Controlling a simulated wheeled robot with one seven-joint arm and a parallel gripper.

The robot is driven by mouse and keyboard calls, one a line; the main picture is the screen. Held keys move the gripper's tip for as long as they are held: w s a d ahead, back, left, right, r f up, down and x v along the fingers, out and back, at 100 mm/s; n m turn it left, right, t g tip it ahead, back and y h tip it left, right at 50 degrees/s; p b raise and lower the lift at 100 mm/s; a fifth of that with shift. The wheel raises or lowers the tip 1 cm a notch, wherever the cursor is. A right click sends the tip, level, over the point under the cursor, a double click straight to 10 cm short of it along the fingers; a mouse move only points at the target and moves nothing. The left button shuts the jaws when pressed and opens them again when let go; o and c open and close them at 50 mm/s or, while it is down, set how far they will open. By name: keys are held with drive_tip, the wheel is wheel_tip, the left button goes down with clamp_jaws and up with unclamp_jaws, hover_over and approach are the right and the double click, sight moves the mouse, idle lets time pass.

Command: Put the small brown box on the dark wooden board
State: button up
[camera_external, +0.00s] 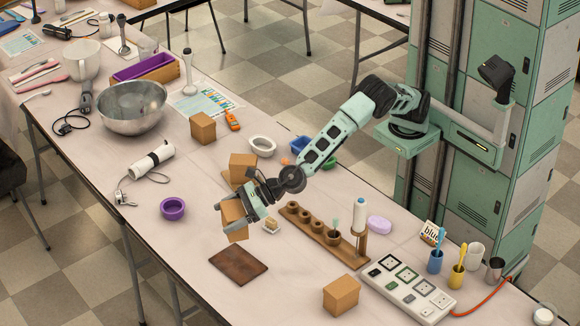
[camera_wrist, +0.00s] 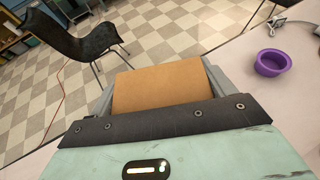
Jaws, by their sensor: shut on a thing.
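My gripper (camera_external: 240,218) is shut on a small brown box (camera_external: 234,230), which shows between its fingers. The held box (camera_wrist: 162,88) also fills the middle of the wrist view, with a finger on each side. The dark wooden board (camera_external: 238,263) lies flat on the table near its front edge, just below the held box in the outside view. The box appears to be above the table, behind the board's far edge; its exact height is hard to tell. The board is not visible in the wrist view.
Other brown boxes stand behind (camera_external: 203,128), beside my arm (camera_external: 243,168) and at the front right (camera_external: 341,295). A wooden holder with cups (camera_external: 345,255) and a power strip (camera_external: 408,288) lie to the right. A purple bowl (camera_external: 173,209) is left of my gripper.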

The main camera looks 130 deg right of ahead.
drive_tip(key=b, duration=0.1)
hover_over(232, 265)
wheel_tip(232, 265, down, 13)
drive_tip(key=shift+s, duration=0.1)
idle(0.3)
drive_tip(key=shift+f, duration=0.1)
drive_tip(key=o, duration=1)
drive_tip(key=shift+c, duration=0.2)
drive_tip(key=shift+s, duration=0.15)
drive_tip(key=b+v, duration=0.1)
drive_tip(key=v, duration=1.1)
